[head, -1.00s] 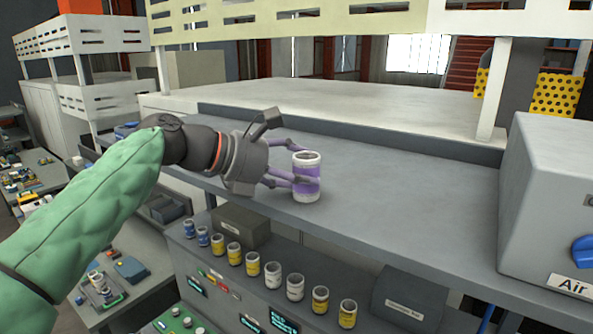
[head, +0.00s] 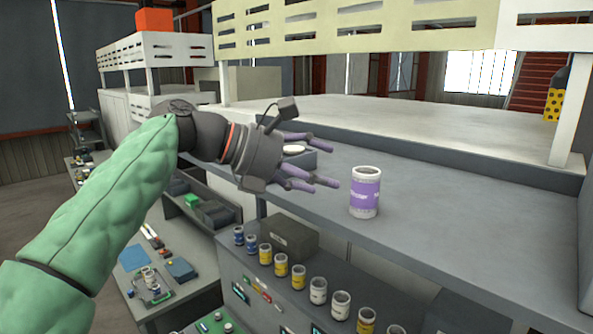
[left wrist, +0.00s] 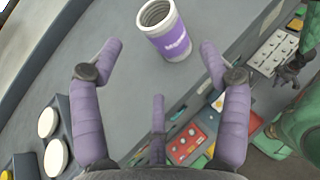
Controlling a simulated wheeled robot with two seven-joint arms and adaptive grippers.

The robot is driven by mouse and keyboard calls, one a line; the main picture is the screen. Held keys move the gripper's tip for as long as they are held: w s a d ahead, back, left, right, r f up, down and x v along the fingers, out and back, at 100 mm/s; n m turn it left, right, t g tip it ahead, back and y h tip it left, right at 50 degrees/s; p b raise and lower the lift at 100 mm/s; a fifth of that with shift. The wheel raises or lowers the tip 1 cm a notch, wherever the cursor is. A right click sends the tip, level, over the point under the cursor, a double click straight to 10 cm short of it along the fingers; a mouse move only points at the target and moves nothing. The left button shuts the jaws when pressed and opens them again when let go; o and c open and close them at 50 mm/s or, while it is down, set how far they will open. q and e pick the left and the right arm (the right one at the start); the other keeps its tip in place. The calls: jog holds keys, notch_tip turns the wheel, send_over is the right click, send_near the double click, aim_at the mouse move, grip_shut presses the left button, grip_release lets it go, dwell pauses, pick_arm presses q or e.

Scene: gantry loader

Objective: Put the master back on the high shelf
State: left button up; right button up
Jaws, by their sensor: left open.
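The master is a white cup-like cylinder (head: 365,192) with a purple label. It stands upright on the grey high shelf (head: 450,210), near the front edge. My left gripper (head: 322,162) is open and empty, to the left of the master and apart from it. In the left wrist view the master (left wrist: 166,32) is beyond the open fingers (left wrist: 160,62), with its open top showing. My right gripper is not clearly in the head view; a dark hand (left wrist: 290,68) beside a green sleeve shows at the right of the left wrist view, too small to read.
Below the shelf stands a row of yellow, white and blue jars (head: 281,265) on a lower ledge, with a dark box (head: 290,238) behind. White round lids (left wrist: 48,122) sit on a dark holder at the shelf's left. The shelf right of the master is clear.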

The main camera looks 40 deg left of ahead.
pick_arm(q)
jog(key=shift+v, duration=2.1)
